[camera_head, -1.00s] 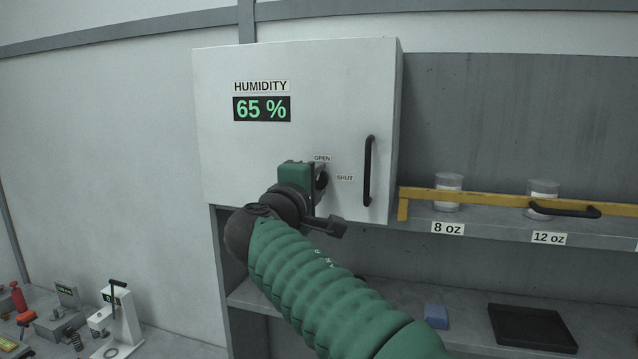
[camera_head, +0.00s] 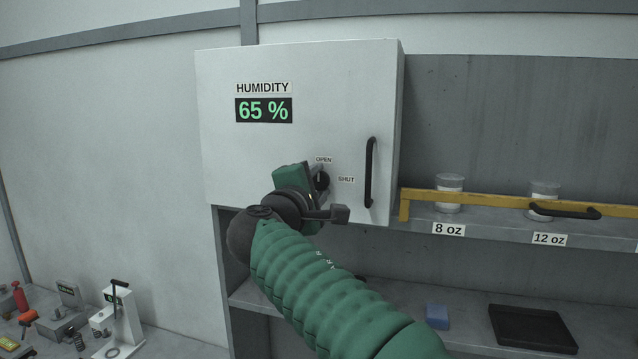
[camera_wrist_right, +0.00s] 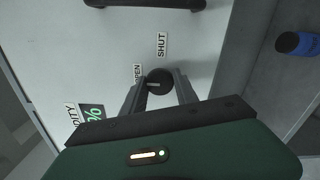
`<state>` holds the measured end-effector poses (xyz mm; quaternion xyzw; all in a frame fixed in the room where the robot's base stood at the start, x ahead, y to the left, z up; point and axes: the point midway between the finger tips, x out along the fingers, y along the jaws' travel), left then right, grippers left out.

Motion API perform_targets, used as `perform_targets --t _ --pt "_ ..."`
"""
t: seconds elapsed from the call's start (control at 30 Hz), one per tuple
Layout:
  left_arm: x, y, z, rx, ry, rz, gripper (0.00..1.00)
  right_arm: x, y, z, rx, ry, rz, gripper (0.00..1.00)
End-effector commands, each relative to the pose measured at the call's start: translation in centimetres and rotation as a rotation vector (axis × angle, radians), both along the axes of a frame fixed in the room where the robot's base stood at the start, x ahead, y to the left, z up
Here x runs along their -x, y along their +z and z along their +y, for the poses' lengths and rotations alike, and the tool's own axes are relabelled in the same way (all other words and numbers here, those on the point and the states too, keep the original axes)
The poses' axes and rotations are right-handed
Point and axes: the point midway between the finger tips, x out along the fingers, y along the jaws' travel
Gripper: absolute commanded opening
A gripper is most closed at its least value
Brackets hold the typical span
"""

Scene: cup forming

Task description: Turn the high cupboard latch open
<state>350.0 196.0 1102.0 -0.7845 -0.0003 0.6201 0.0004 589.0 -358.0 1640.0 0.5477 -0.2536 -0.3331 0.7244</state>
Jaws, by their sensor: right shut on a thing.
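The cupboard latch is a round black knob (camera_head: 322,181) on the white cupboard door (camera_head: 225,165), between an OPEN label above it and a SHUT label to its right. In the right wrist view the knob (camera_wrist_right: 159,78) sits between the two fingers, and its pale mark points roughly toward the OPEN label (camera_wrist_right: 138,74). My right gripper (camera_head: 316,184) is shut on the knob, its green body tilted to the left. The fingers also show in the wrist view (camera_wrist_right: 158,92). The door looks closed. My left gripper is not in view.
A black vertical handle (camera_head: 370,172) is right of the latch. A yellow bar (camera_head: 470,196) crosses the shelf front before clear cups (camera_head: 449,192). A black tray (camera_head: 530,328) and blue block (camera_head: 437,316) lie on the lower shelf. Tools crowd the bench at lower left.

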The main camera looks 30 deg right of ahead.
Motion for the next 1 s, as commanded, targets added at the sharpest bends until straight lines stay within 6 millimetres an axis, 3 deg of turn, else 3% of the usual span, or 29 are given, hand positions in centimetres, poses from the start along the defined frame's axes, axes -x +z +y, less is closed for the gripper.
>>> perform_targets --t 0.03,0.07,0.2,0.57,0.67,1.0 --pt "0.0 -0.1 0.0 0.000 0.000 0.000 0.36 -0.3 -0.6 0.2 -0.004 0.006 0.010 0.00" --pt "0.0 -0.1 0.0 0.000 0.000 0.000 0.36 -0.3 -0.6 0.2 -0.004 0.006 0.009 0.39" --pt "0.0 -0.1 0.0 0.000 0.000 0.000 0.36 -0.2 -0.4 0.2 -0.004 0.004 0.007 0.57" --pt "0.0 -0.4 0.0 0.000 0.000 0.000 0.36 0.4 -0.3 0.5 -0.002 0.001 0.002 0.57" --pt "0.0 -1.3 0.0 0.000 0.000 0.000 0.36 1.3 -0.6 1.7 -0.002 0.005 0.002 0.57" --pt "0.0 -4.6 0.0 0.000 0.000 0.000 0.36 7.4 -0.8 9.2 -0.003 0.007 0.003 0.57"
